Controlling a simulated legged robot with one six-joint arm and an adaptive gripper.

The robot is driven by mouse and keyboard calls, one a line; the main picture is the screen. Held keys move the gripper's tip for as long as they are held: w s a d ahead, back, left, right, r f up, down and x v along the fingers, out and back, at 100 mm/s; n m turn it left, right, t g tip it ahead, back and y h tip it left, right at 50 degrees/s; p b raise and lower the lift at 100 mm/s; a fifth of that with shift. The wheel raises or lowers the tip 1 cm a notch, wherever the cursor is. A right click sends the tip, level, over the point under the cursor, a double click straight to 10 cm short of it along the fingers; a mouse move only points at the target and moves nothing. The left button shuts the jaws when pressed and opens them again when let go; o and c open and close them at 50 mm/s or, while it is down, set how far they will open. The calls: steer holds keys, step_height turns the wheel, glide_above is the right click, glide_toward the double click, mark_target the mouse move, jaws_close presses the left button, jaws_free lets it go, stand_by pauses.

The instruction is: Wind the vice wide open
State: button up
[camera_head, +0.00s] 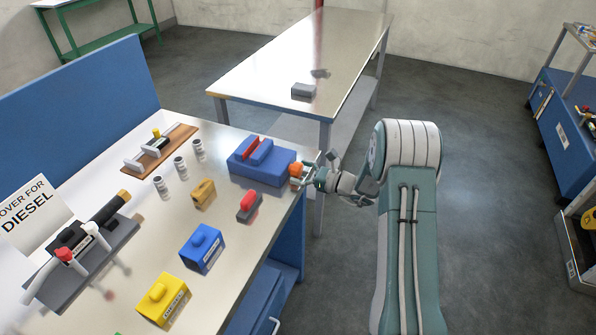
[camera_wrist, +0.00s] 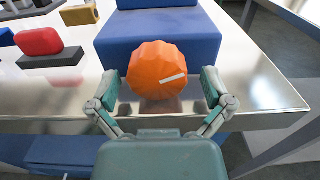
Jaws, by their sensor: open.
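The vice (camera_head: 262,165) is a blue block with red and blue jaws on top, at the right edge of the bench in the head view. Its blue body (camera_wrist: 150,28) also fills the top middle of the wrist view. An orange faceted knob (camera_wrist: 157,70) with a white mark faces my gripper; the mark slants slightly up to the right. The knob also shows in the head view (camera_head: 296,170). My gripper (camera_wrist: 160,88) is open, one finger on each side of the knob, with gaps visible beside it. The vice's jaws are outside the wrist view.
A red-topped block (camera_head: 249,206), a tan block (camera_head: 203,193), a blue box (camera_head: 202,248) and a yellow box (camera_head: 163,299) stand on the metal bench (camera_head: 120,245). Another table (camera_head: 310,55) stands behind. The floor around my arm is clear.

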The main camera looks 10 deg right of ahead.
steer(key=shift+a, duration=0.2)
steer(key=c, duration=1.1)
steer(key=n, duration=0.4)
steer(key=shift+w+d+n, duration=0.1)
steer(key=shift+n, duration=0.2)
steer(key=o, duration=1.1)
